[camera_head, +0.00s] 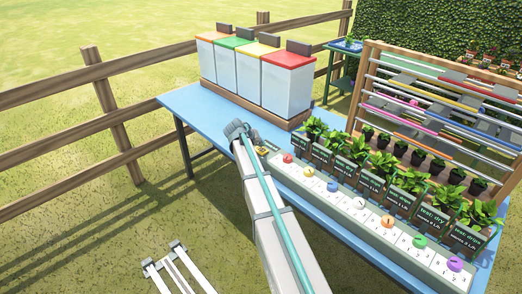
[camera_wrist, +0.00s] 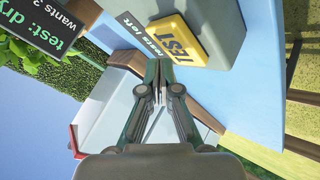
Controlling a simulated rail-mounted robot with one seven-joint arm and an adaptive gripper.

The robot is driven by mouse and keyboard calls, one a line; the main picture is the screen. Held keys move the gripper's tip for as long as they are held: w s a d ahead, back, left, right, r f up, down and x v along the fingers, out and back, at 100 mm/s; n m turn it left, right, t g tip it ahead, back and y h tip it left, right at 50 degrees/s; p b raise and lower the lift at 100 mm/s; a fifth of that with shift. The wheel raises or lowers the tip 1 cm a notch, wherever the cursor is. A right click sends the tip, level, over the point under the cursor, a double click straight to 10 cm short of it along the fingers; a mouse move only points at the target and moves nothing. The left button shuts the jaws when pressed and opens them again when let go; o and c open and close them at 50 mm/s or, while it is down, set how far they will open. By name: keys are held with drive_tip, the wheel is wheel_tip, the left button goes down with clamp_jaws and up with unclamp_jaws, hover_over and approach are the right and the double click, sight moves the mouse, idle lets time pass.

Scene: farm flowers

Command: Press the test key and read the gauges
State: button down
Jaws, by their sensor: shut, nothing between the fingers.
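The yellow TEST key (camera_wrist: 182,42) sits on a grey block in the wrist view, with a dark "tests left" label (camera_wrist: 143,35) beside it.
Several white bins with coloured lids (camera_head: 288,83) stand on the far end of the blue table (camera_head: 196,104). Green plants (camera_head: 384,164) line the strip's back. A rack with coloured rods (camera_head: 445,91) stands at the right. A wooden fence (camera_head: 98,75) runs at the left.

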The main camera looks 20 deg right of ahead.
sight(260, 150)
drive_tip(key=shift+r+p, duration=0.9)
drive_tip(key=shift+r, duration=1.65)
drive_tip(key=s+a+f+n+g+y, duration=0.1)
drive_tip(key=s+a+f+g+y, duration=0.1)
drive_tip(key=s+a+f, duration=0.55)
drive_tip(key=s+a+f+g+y, duration=0.1)
drive_tip(key=s+a+f+y, duration=0.1)
drive_tip(key=s+f, duration=0.95)
drive_tip(key=s+a+f+n+g+y, duration=0.1)
drive_tip(key=s+a+f+g+y, duration=0.1)
drive_tip(key=s+a+f, duration=0.55)
drive_tip(key=s+a+f+g, duration=0.2)
drive_tip(key=s+f, duration=0.3)
drive_tip(key=s, duration=0.7)
drive_tip(key=s+a+f+g+y, duration=0.1)
drive_tip(key=s+f, duration=0.4)
drive_tip(key=s, duration=0.8)
drive_tip(key=s+a+f+n+g+y, duration=0.1)
drive_tip(key=s+a+f+g, duration=0.2)
drive_tip(key=s, duration=1)
wheel_tip(260, 150, down, 2)
drive_tip(key=shift+s+a+f, duration=0.2)
drive_tip(key=shift+s+a, duration=0.05)
drive_tip(key=shift+a, duration=0.45)
